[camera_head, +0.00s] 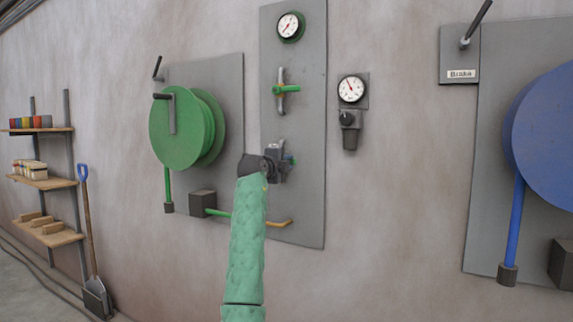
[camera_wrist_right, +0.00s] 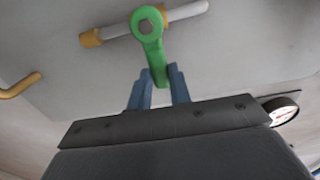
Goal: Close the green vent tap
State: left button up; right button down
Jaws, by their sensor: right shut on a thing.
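A green tap lever (camera_wrist_right: 152,47) shows in the right wrist view, with a round hub on a pale pipe that has an orange-yellow end. The lever lies roughly across the pipe. My right gripper (camera_wrist_right: 161,80) has its blue fingers on either side of the lever's free end and is shut on it. In the head view the right gripper (camera_head: 283,164) is at the lower part of the tall grey panel (camera_head: 308,120) and hides most of this tap. Another green lever (camera_head: 286,89) lies level across a short upright pipe higher on the panel. My left gripper is not in view.
A green-rimmed gauge (camera_head: 290,26) tops the panel, and an orange pipe (camera_head: 280,223) is below the gripper. A green wheel (camera_head: 178,130) stands close on the left. A second gauge (camera_head: 351,89) with a black knob is on the right.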

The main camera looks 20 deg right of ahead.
jog(key=shift+f, duration=0.2)
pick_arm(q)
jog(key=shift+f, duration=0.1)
pick_arm(e)
jog(key=c, duration=1.3)
grip_release()
jog(key=shift+r, duration=0.1)
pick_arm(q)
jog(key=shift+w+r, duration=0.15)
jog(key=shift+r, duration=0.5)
pick_arm(e)
jog(key=shift+v, duration=3.9)
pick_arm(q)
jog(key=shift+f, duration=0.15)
